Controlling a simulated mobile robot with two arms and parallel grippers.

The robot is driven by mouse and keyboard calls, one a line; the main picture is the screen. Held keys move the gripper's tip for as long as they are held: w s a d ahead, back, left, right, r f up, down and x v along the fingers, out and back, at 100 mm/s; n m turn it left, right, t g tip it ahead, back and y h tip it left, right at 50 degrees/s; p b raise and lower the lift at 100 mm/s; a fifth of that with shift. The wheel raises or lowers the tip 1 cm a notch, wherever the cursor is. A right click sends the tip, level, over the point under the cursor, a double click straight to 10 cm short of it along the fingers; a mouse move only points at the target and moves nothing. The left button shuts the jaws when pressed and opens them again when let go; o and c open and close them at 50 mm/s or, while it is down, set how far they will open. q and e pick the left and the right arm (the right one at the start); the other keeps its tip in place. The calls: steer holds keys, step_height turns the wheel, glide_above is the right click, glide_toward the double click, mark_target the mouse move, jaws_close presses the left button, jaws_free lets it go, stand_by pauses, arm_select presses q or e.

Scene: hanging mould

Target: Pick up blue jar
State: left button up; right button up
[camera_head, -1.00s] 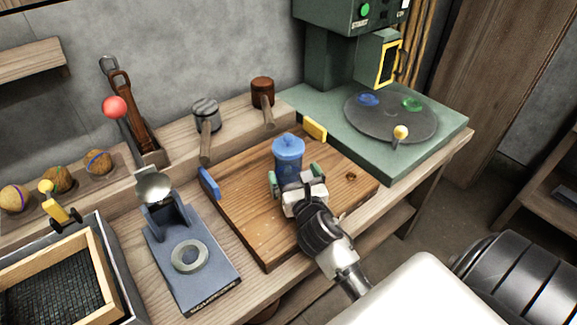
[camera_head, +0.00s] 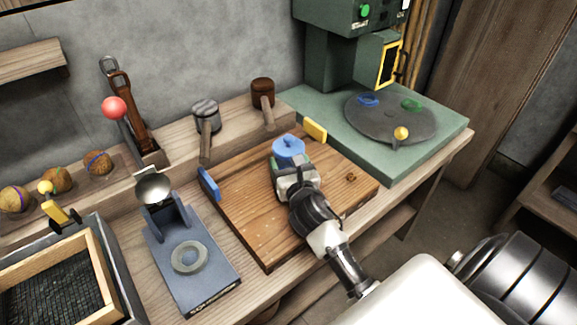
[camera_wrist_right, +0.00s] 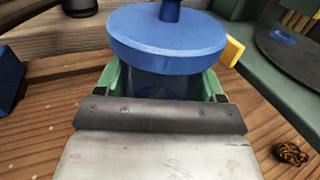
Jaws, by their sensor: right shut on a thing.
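The blue jar (camera_head: 288,147) stands upright on the wooden board (camera_head: 254,235), with its knobbed lid on top. My right gripper (camera_head: 291,170) is shut on the jar's body from the front and hides most of it in the head view. In the right wrist view the jar's lid (camera_wrist_right: 167,38) fills the top middle. There the green fingers of my right gripper (camera_wrist_right: 160,84) lie on both sides of the body, below the lid. I cannot tell whether the jar is off the board. My left gripper is not in view.
A blue block (camera_head: 209,184) and a yellow block (camera_head: 315,130) sit at the board's edges. Two mallets lie behind it, one grey-headed (camera_head: 206,116), one brown-headed (camera_head: 263,92). A green machine with a round plate (camera_head: 391,117) stands right, a blue-grey press (camera_head: 190,257) left.

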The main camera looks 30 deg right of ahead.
mark_target(288, 147)
steer(key=shift+r, duration=0.2)
steer(key=shift+r, duration=0.2)
steer(key=shift+r+p, duration=0.5)
steer(key=shift+r, duration=0.3)
step_height(288, 147, up, 2)
steer(key=shift+r+p, duration=0.1)
steer(key=shift+p, duration=0.3)
steer(key=s+d+r+p, duration=0.1)
steer(key=s+d+r, duration=0.15)
steer(key=d, duration=0.25)
steer(key=s+d+r+p, duration=0.1)
steer(key=s+d+r, duration=0.1)
steer(key=d+r, duration=0.3)
arm_select(q)
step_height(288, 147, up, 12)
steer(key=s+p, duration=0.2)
steer(key=p, duration=0.7)
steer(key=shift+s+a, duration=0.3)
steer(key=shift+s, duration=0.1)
arm_select(e)
steer(key=s+d+r, duration=0.1)
steer(key=s+r, duration=0.5)
steer(key=r, duration=0.1)
steer(key=shift+d+r, duration=0.1)
